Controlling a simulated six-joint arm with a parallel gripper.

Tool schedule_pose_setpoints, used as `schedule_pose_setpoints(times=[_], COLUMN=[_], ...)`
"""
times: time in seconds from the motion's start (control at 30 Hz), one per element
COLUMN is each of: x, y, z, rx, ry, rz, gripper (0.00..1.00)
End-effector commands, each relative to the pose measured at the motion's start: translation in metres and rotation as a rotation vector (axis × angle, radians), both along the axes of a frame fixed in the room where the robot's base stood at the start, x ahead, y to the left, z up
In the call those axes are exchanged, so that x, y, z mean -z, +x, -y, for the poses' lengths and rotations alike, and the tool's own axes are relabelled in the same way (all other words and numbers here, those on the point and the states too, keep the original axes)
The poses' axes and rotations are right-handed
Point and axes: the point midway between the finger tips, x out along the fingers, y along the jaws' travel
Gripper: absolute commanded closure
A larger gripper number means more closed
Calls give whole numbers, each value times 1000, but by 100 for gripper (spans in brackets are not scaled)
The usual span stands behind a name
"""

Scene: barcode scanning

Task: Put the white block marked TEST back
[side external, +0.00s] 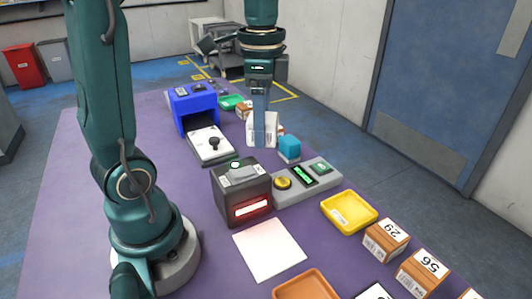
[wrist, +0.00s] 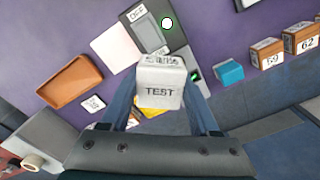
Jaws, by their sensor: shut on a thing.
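My gripper (side external: 262,118) points down over the purple table, near its far right part in the side view. Its two fingers are shut on the white block marked TEST (side external: 272,128), one on each side. In the wrist view the block (wrist: 161,88) sits between the fingers with its TEST lettering toward the camera. The fingers hide part of the block in the side view. I cannot tell whether its bottom touches the table.
A blue block (side external: 289,148) stands close right of my gripper. A dark scanner box (side external: 226,205) with a red-lit window and a grey button panel (side external: 322,186) stand nearer. Also present are a yellow tray (side external: 349,211), a blue housing (side external: 192,106), a white knobbed plate (side external: 207,153) and numbered boxes (side external: 386,241).

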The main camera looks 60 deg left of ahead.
Motion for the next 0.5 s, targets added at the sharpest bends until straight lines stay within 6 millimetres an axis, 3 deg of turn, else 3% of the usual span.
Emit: schedule_pose_setpoints(times=[0.03, 0.2, 0.5], x=[0, 0, 0], y=[-1, -10, -35], z=[-17, -63, -117], rx=[-80, -307, -594], ry=[-1, -1, 0], rz=[-1, 0, 0], gripper=[99, 99, 99])
